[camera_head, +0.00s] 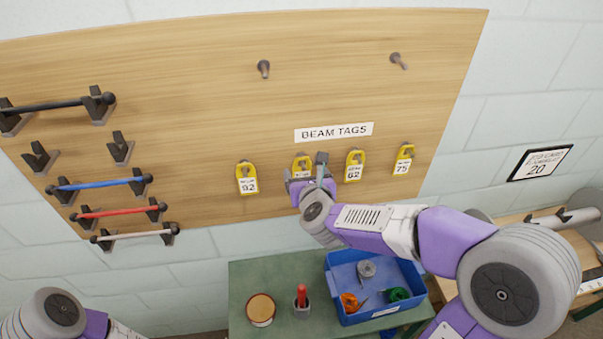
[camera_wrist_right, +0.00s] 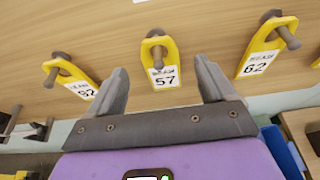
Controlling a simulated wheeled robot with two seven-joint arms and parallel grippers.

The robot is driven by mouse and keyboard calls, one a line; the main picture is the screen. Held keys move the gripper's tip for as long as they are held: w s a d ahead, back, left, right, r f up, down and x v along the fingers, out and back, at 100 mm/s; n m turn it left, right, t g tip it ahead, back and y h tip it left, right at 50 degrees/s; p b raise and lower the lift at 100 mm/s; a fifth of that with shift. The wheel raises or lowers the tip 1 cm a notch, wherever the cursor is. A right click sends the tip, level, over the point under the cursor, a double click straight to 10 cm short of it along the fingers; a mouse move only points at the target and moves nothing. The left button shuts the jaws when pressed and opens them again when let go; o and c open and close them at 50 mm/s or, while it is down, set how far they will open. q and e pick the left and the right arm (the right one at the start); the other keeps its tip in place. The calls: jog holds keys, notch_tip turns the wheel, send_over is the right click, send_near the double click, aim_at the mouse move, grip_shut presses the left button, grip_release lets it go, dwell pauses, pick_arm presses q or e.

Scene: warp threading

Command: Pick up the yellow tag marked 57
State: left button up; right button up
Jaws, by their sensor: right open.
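The yellow tag marked 57 (camera_wrist_right: 163,76) hangs on a peg on the wooden board. My right gripper (camera_head: 314,172) is open and empty just in front of the board. In the right wrist view its two fingers (camera_wrist_right: 162,80) stand on either side of the tag's lower part, with space between each finger and the tag. Only part of my left arm shows at the lower left of the head view; its gripper is not visible.
Tags 92 (camera_head: 247,178), 62 (camera_head: 354,165) and 75 (camera_head: 403,160) hang alongside on the board (camera_head: 200,90). Coloured rods on brackets are at left. Below, a green table (camera_head: 245,280) holds a blue bin (camera_head: 345,312), a red-handled item in a cup, and a round container.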

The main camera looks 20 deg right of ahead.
aim_at(303, 164)
jog(key=x, duration=0.4)
jog(key=shift+w+r+p, duration=0.1)
jog(key=shift+w+p, duration=0.05)
jog(key=shift+p, duration=0.25)
jog(key=c, duration=1.1)
jog(key=shift+r, duration=0.1)
jog(key=shift+r, duration=0.75)
jog(key=s+a+b, duration=0.4)
jog(key=s+b, duration=0.2)
jog(key=s, duration=1.1)
jog(key=shift+s+a+b, duration=0.2)
jog(key=shift+s+b, duration=0.05)
jog(key=shift+b, duration=0.15)
